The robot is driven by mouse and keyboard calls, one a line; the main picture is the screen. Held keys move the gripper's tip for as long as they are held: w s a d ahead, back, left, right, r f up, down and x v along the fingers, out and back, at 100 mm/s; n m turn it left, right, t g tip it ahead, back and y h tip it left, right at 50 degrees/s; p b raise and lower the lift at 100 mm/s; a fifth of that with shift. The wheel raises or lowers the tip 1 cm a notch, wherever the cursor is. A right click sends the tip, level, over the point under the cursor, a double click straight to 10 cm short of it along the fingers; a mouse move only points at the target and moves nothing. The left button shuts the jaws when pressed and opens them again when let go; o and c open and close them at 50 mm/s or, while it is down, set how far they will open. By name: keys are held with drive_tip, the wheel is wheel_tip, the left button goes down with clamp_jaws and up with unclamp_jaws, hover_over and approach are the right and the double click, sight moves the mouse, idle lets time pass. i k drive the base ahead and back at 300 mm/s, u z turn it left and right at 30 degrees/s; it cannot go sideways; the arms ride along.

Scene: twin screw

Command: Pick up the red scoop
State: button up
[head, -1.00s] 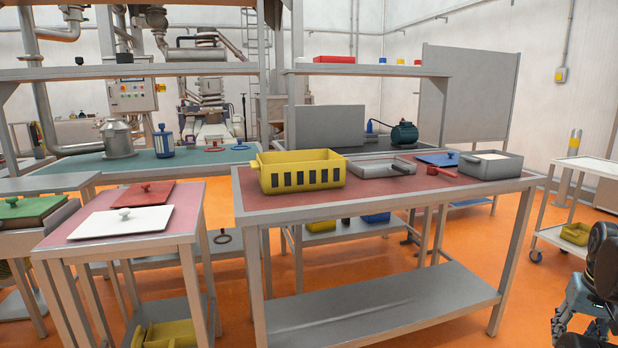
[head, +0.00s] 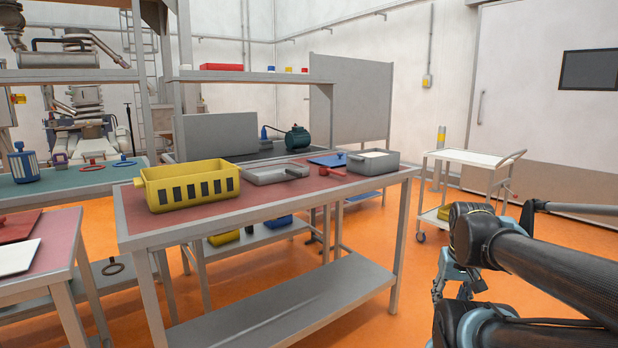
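The red scoop (head: 334,171) lies on the red-topped metal table (head: 270,195), toward its right end. It sits between a shallow grey tray and a deeper grey pan, in front of a blue flat lid. My gripper (head: 440,285) hangs at the right of the head view, off the table's right end and well apart from the scoop. It points downward and is partly hidden by my arm; its fingers are too small to tell open from shut.
On the table stand a yellow slotted bin (head: 190,187), the shallow grey tray (head: 275,174), the blue lid (head: 327,160) and the grey pan (head: 372,167) with pale contents. A white cart (head: 480,158) stands at the right. Orange floor (head: 410,330) is open before the table's right end.

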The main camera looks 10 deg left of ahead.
sight(323, 170)
drive_tip(key=z, duration=0.05)
drive_tip(key=k, duration=1.15)
drive_tip(key=u, duration=0.65)
drive_tip(key=i, duration=1.65)
drive_tip(key=z, duration=0.15)
